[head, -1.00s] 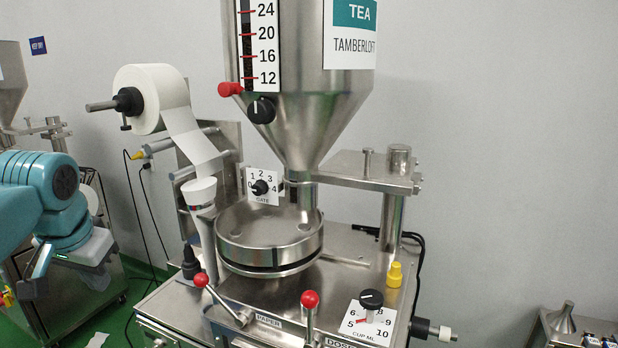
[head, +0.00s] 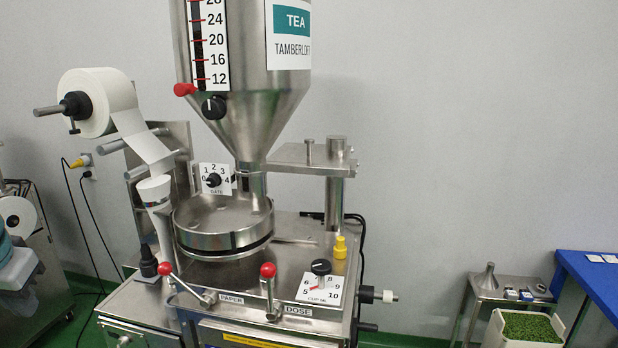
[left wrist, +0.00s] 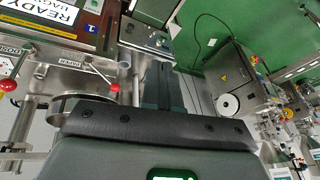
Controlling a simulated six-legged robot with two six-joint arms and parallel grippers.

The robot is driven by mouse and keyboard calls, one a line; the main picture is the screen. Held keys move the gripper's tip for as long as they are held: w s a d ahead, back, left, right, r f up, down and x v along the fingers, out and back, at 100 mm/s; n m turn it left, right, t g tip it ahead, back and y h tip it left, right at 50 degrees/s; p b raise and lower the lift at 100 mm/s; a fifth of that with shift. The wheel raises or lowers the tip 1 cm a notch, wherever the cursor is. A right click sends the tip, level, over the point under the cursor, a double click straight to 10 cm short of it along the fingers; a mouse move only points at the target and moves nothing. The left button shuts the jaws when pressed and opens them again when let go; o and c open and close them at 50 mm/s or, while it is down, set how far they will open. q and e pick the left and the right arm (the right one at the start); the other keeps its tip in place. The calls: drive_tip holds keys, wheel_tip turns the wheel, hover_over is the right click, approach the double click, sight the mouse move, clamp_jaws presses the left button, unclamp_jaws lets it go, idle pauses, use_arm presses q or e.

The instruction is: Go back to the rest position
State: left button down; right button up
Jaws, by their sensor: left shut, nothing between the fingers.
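My left arm (head: 8,262) shows only as a small teal and white piece at the left edge of the head view. In the left wrist view my left gripper (left wrist: 162,72) has its dark fingers together, with nothing between them. It is turned sideways, with the packing machine (left wrist: 85,75) to the left in that picture. In the head view the steel packing machine (head: 235,235) stands in the middle, well to the right of the arm. My right gripper is in neither view.
A paper roll (head: 97,103) sits on the machine's upper left. Two red-knobbed levers (head: 267,270) stand at its front. At right are a small steel table (head: 500,285), a blue table (head: 590,270) and a white crate (head: 495,333) with green contents. Green floor shows between.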

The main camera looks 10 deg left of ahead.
use_arm(q)
drive_tip(key=w+d+f+m+h, duration=0.1)
drive_tip(key=w+d+f, duration=0.2)
drive_tip(key=w+f, duration=0.55)
drive_tip(key=w+d+f+h, duration=0.1)
drive_tip(key=d+f, duration=0.5)
drive_tip(key=f, duration=0.3)
drive_tip(key=d+f+m+g+h+b, duration=0.15)
drive_tip(key=d+f, duration=0.35)
drive_tip(key=f, duration=0.5)
drive_tip(key=w+d+f+t+h, duration=0.1)
drive_tip(key=d+f+h, duration=0.1)
drive_tip(key=d+f, duration=0.55)
drive_tip(key=s+d+f+n+g, duration=0.1)
drive_tip(key=s+d+f, duration=0.5)
drive_tip(key=s+f, duration=0.3)
drive_tip(key=s+d+f+n+g+h, duration=0.1)
drive_tip(key=s+d+f, duration=0.6)
drive_tip(key=s+f, duration=0.2)
drive_tip(key=s, duration=0.2)
drive_tip(key=shift+s+f+b, duration=0.35)
drive_tip(key=shift+f, duration=0.05)
drive_tip(key=shift+w+g, duration=0.15)
drive_tip(key=shift+g, duration=0.1)
